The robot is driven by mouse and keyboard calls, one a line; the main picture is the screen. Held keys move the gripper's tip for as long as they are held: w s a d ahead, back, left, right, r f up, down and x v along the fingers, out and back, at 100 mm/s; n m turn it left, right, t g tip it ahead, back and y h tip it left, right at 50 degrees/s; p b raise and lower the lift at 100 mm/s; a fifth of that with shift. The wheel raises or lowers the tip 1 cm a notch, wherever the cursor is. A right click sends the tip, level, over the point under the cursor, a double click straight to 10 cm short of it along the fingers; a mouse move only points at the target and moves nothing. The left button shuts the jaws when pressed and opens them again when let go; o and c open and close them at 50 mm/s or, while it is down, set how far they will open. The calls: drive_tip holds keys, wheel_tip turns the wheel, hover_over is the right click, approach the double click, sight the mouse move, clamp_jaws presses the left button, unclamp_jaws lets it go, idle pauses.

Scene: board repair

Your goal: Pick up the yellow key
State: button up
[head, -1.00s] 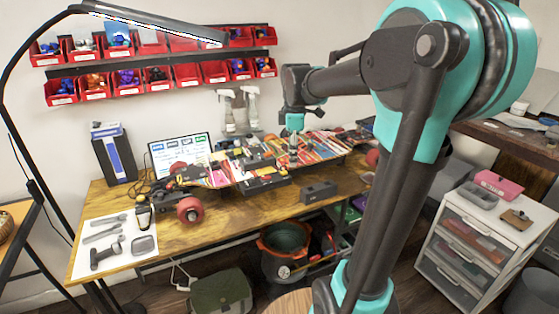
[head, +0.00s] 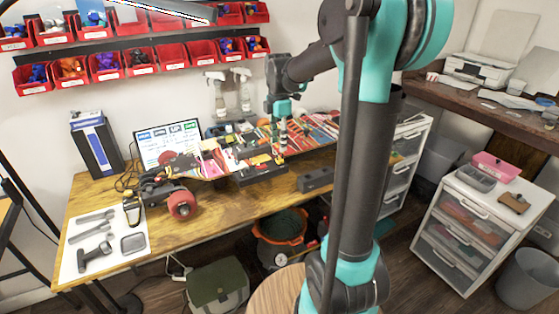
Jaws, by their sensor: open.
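My gripper (head: 282,148) points down over the front edge of the workbench clutter, just above the right end of a black tray (head: 262,178). It is open, and its fingertips are small in this view. Small yellow and red bits show in and around the tray, beside and below the fingers. I cannot tell for sure which of them is the yellow key, and no thing is clearly between the fingers.
A skateboard with red wheels (head: 180,204) lies on the wooden bench (head: 225,220). A dark block (head: 315,179) stands right of the tray. A laptop (head: 168,146) and spray bottles (head: 215,95) stand behind. A white mat (head: 78,262) with tools lies front left.

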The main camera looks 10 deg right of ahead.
sight(280, 153)
drive_tip(key=shift+d+f, duration=0.2)
drive_tip(key=shift+f, duration=3.1)
drive_tip(key=shift+c, duration=0.3)
clamp_jaws()
